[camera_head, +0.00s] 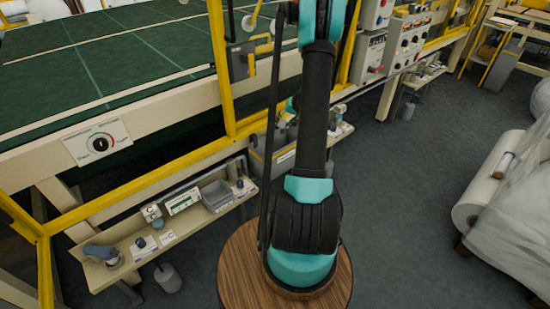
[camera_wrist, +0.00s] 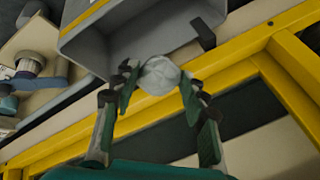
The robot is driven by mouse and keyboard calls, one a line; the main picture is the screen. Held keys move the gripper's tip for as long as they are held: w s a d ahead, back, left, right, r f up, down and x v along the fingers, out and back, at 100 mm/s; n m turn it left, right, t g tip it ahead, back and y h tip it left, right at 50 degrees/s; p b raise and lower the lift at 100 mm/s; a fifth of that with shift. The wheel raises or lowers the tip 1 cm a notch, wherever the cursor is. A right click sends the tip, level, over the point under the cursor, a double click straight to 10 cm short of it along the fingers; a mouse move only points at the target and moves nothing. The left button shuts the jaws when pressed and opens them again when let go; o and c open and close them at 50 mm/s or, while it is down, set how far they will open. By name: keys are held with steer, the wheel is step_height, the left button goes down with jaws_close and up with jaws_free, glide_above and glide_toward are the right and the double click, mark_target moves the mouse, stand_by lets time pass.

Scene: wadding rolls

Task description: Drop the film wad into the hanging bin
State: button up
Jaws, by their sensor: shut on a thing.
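My gripper (camera_wrist: 159,84) is shut on a pale grey, rounded film wad (camera_wrist: 160,75), held between its two fingertips in the wrist view. The grey hanging bin (camera_wrist: 190,18), with a yellow stripe along one wall, lies just beyond the fingertips. Its open inside faces the wad, and the wad overlaps the near rim in the picture. I cannot tell whether they touch. In the head view, a grey bin (camera_head: 257,167) shows beside my arm, partly covered by it. My arm hides most of the gripper and the wad there.
A yellow frame rail (camera_wrist: 225,78) runs close to the bin and my gripper. A cream shelf (camera_head: 130,243) with small tools and a grey tray (camera_head: 216,194) stands left of the bin. Wrapped white rolls (camera_head: 483,201) lie at the right; the grey floor between is clear.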

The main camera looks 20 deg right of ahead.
mark_target(286, 126)
steer(key=shift+f, duration=1.85)
steer(key=o, duration=0.9)
steer(key=shift+o, duration=0.2)
steer(key=shift+r, duration=0.1)
steer(key=v, duration=1.2)
steer(key=shift+a, duration=0.1)
